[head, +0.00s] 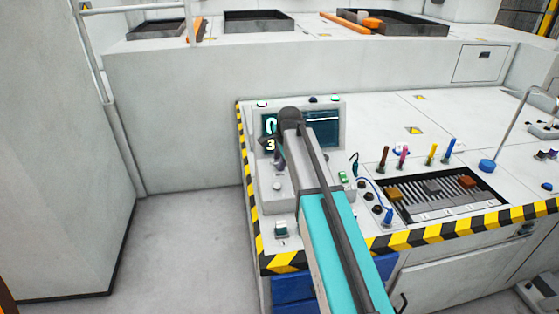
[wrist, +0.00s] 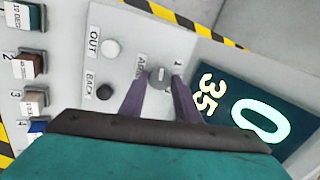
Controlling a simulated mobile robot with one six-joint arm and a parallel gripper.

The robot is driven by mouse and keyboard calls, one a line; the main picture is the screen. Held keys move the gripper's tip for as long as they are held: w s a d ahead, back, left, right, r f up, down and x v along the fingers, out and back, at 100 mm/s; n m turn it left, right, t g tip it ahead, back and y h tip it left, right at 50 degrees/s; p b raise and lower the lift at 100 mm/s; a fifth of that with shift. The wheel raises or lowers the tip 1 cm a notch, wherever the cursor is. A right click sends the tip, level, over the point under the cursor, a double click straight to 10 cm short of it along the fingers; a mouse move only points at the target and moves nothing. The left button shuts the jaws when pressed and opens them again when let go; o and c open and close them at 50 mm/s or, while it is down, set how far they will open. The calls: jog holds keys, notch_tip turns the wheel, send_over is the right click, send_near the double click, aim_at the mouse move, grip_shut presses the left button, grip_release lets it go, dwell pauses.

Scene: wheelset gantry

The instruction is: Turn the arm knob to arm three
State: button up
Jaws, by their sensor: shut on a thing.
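The arm knob (wrist: 160,76) is a small light-grey knob on the control panel. It sits beside a printed "ARM" label, with a "1" printed to its other side in the wrist view. My gripper (wrist: 159,88) has its two purple fingers closed on either side of the knob, holding it. In the head view my gripper (head: 278,158) is low over the panel in front of the screen, and the knob cannot be made out there. The screen (wrist: 265,120) shows a large "0" and a "35"; it also shows in the head view (head: 322,133).
A white OUT button (wrist: 110,48) and a black BACK button (wrist: 104,92) are close beside the knob. Several numbered buttons line the panel's left in the wrist view. A slotted tray (head: 440,190) and coloured upright handles (head: 404,154) stand right of the panel.

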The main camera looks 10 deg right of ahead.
jog(key=shift+m, duration=0.9)
jog(key=o, duration=1)
jog(key=shift+o, duration=0.2)
jog(key=b+v, duration=0.2)
jog(key=v, duration=1.1)
jog(key=shift+s+r, duration=0.2)
jog(key=shift+r, duration=0.15)
jog(key=shift+d, duration=0.1)
